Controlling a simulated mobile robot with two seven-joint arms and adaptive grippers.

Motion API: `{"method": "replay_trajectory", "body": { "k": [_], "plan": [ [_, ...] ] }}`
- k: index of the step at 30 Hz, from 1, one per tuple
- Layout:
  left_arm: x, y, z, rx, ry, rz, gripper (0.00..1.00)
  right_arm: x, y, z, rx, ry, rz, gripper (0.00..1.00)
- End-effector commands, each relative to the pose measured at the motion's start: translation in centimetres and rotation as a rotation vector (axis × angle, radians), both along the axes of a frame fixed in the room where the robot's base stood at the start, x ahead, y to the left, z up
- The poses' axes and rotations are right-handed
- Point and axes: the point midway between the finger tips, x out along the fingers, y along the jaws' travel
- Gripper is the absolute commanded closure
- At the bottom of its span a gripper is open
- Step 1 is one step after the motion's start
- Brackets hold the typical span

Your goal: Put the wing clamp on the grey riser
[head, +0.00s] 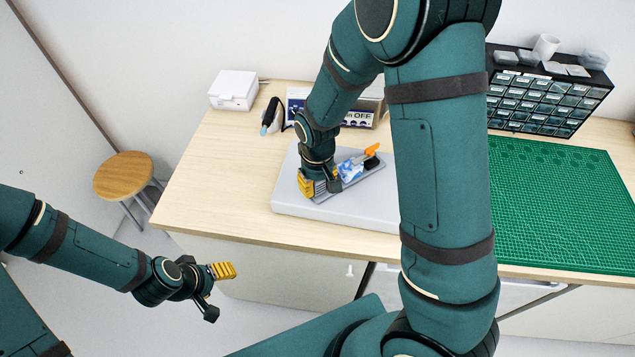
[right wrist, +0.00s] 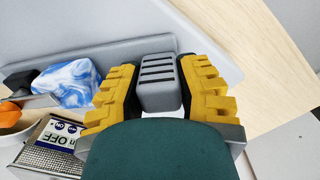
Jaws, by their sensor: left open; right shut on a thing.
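My right gripper (head: 320,186) is low over the large pale grey slab (head: 290,202), which looks like the grey riser. In the right wrist view its yellow fingers (right wrist: 160,92) are shut on a grey slotted block (right wrist: 158,72). I cannot tell whether this block is the wing clamp, or whether it touches the surface below. My left gripper (head: 222,290) is open and empty, off the table's front.
A white box (head: 234,90) is at back left. A green mat (head: 565,200) and drawer cabinet (head: 545,98) are right. The table's left side is clear.

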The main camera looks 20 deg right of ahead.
Motion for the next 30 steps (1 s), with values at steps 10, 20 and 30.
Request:
{"method": "replay_trajectory", "body": {
  "k": [10,20,30],
  "plan": [
    [0.0,0.0,-0.1,0.0,0.0,0.0,0.4,0.0,0.0,-0.1,0.0,0.0,0.0,0.42],
    [0.0,0.0,0.6,-0.001,0.0,0.0,0.4,0.1,0.0,3.1,0.002,-0.005,0.0,0.42],
    [0.0,0.1,1.4,-0.002,0.0,0.0,0.4,0.0,0.1,9.8,0.002,-0.004,0.0,0.42]
  ]
}}
